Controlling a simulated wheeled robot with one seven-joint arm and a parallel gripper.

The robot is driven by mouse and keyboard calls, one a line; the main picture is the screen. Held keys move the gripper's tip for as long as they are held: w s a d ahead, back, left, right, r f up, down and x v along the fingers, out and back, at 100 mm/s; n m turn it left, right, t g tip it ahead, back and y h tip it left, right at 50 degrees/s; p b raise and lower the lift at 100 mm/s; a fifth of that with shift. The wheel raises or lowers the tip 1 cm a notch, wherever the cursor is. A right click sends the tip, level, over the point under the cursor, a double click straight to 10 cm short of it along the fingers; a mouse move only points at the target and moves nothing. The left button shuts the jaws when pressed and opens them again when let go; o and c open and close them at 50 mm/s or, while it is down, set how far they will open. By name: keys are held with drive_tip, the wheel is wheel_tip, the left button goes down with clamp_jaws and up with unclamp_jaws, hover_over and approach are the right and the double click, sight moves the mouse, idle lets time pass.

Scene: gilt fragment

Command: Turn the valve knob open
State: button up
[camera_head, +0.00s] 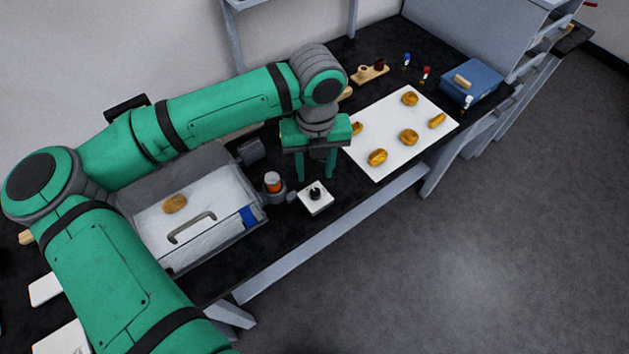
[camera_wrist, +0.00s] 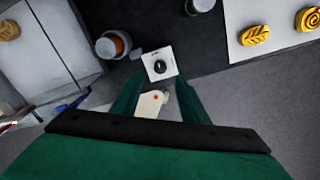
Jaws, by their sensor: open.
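The valve knob (camera_head: 315,193) is a small black knob on a white square plate, on the dark bench near its front edge. In the wrist view the knob (camera_wrist: 160,66) sits on its white plate just beyond my fingertips. My gripper (camera_head: 315,176) points down, above and slightly behind the plate in the head view. Its two green fingers are apart with nothing held between them. In the wrist view my gripper (camera_wrist: 158,88) spreads on both sides below the plate. The fingers appear apart from the knob; their exact height above it is hard to tell.
An orange jar (camera_head: 272,182) in a grey holder stands close left of the plate. A grey case (camera_head: 190,222) with a handle is further left. A white sheet (camera_head: 380,168) with several golden pieces lies to the right. A blue box (camera_head: 472,80) is at the far right.

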sight(315, 192)
drive_tip(key=f, duration=0.7)
drive_tip(key=shift+s+d, duration=0.15)
drive_tip(key=shift+s, duration=0.25)
drive_tip(key=shift+w+f, duration=0.1)
drive_tip(key=shift+f, duration=0.5)
drive_tip(key=shift+c, duration=0.2)
clamp_jaws()
